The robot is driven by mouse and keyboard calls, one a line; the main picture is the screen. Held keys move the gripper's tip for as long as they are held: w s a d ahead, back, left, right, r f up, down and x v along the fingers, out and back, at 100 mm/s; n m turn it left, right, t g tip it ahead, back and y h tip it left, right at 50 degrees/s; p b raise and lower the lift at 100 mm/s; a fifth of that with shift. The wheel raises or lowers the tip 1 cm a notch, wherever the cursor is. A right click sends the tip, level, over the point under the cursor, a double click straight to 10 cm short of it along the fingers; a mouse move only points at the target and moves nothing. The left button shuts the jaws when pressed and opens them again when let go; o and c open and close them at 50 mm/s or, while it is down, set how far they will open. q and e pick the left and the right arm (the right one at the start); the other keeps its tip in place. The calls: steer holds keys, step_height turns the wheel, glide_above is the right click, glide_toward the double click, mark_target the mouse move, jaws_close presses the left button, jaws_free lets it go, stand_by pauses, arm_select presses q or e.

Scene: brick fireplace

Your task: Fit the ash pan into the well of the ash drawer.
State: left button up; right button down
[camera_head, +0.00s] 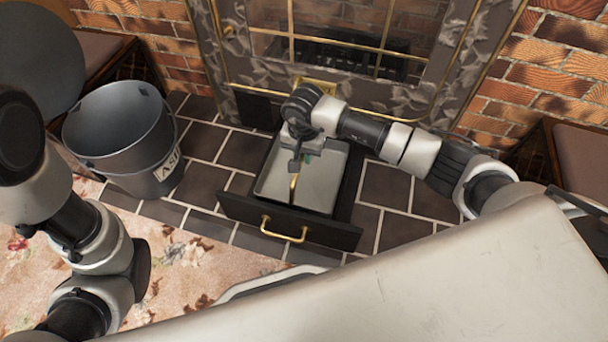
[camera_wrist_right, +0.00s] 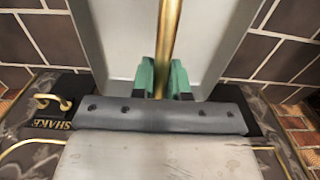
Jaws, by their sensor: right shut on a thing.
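The light grey ash pan (camera_head: 322,187) is over the open ash drawer, within its outline in the head view. The black drawer (camera_head: 333,234) is pulled out from the fireplace, with a brass handle on its front. My right gripper (camera_head: 294,168) is above the pan. In the wrist view its green fingertips (camera_wrist_right: 162,80) are shut on the pan's brass bar handle (camera_wrist_right: 167,30), and the pan's grey inside (camera_wrist_right: 115,40) shows around them. I cannot tell whether the pan rests in the well or hangs above it. My left arm shows, but its gripper does not.
A grey ash bucket (camera_head: 120,130) stands on the hearth left of the drawer. Dark hearth tiles (camera_head: 385,190) lie bare around the drawer. The fireplace surround with its brass-framed glass (camera_head: 345,35) rises behind. A floral rug (camera_head: 170,270) lies at the front left.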

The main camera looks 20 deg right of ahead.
mark_target(304, 176)
steer(key=shift+f+b, duration=1.7)
steer(key=shift+f, duration=1.35)
steer(key=c, duration=1.1)
jaws_free()
